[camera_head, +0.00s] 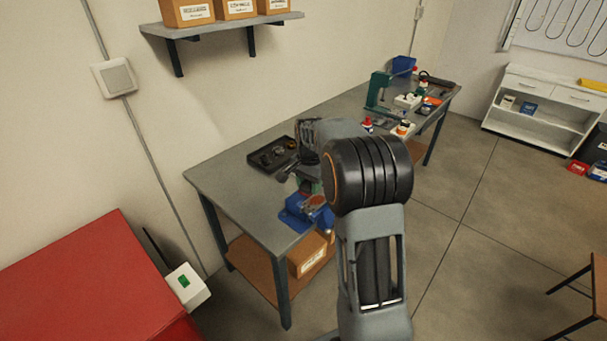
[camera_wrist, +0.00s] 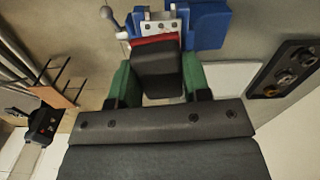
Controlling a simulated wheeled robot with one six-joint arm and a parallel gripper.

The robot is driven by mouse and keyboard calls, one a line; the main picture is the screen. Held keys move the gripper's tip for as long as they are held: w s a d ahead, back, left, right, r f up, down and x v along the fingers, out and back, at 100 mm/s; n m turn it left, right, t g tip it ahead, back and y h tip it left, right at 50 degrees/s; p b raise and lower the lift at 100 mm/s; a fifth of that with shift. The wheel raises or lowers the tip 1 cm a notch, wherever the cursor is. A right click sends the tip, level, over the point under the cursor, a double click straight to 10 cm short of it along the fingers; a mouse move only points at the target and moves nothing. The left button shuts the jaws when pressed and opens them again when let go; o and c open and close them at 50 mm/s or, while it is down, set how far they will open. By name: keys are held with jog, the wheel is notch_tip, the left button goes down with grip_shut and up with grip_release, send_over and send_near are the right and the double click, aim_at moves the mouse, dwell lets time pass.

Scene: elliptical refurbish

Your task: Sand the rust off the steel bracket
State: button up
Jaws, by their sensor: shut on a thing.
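My gripper (camera_wrist: 158,80) has green fingers, shut on a dark grey block with a red edge (camera_wrist: 157,62), which looks like a sanding block. The blue vise (camera_wrist: 209,24) lies just beyond the block. A pale metal plate with dark holes (camera_wrist: 161,24) shows at the vise, close to the block's red edge; I cannot tell whether they touch. In the head view, the vise (camera_head: 292,217) sits at the workbench's near end, with a rusty-brown piece (camera_head: 316,202) at it, probably the steel bracket. My arm hides most of the gripper and block there.
The grey workbench (camera_head: 232,184) holds a black tray of round parts (camera_head: 262,160) left of the vise. A green press (camera_head: 378,91), bottles and small items crowd its far end. A red cabinet (camera_head: 85,275) stands at the lower left. The floor at right is mostly clear.

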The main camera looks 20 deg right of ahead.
aim_at(309, 207)
jog(key=shift+w, duration=0.15)
jog(key=shift+d+f+b, duration=0.1)
jog(key=shift+f+b, duration=0.75)
jog(key=shift+f, duration=0.2)
jog(key=shift+f+b, duration=1.35)
jog(key=shift+f, duration=0.5)
jog(key=shift+f+b, duration=0.65)
jog(key=shift+f, duration=0.35)
